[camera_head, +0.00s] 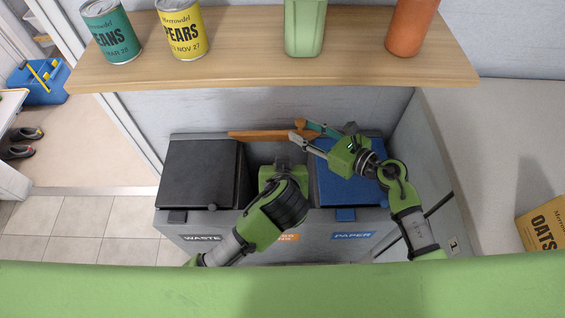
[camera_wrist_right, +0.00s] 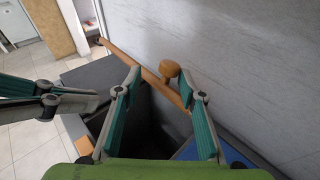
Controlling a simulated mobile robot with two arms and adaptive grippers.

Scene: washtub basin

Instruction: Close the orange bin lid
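The orange bin's lid (camera_head: 270,135) stands raised at the back of the middle bin, seen nearly edge-on. Its edge (camera_wrist_right: 145,73) and round knob (camera_wrist_right: 169,69) show in the right wrist view. My right gripper (camera_head: 308,132) is open near the lid's right end. In the wrist view the knob shows between its fingertips (camera_wrist_right: 165,82), with no clear contact. My left gripper (camera_head: 290,165) is over the open middle bin, its fingers mostly hidden in the head view. Its fingers (camera_wrist_right: 75,97) show at the left of the wrist view, but their opening is unclear.
The black waste lid (camera_head: 198,175) on the left and blue paper lid (camera_head: 350,190) on the right are down. A wooden shelf (camera_head: 250,55) with cans and containers juts out above the bins. A grey wall (camera_wrist_right: 240,60) stands close behind the orange lid.

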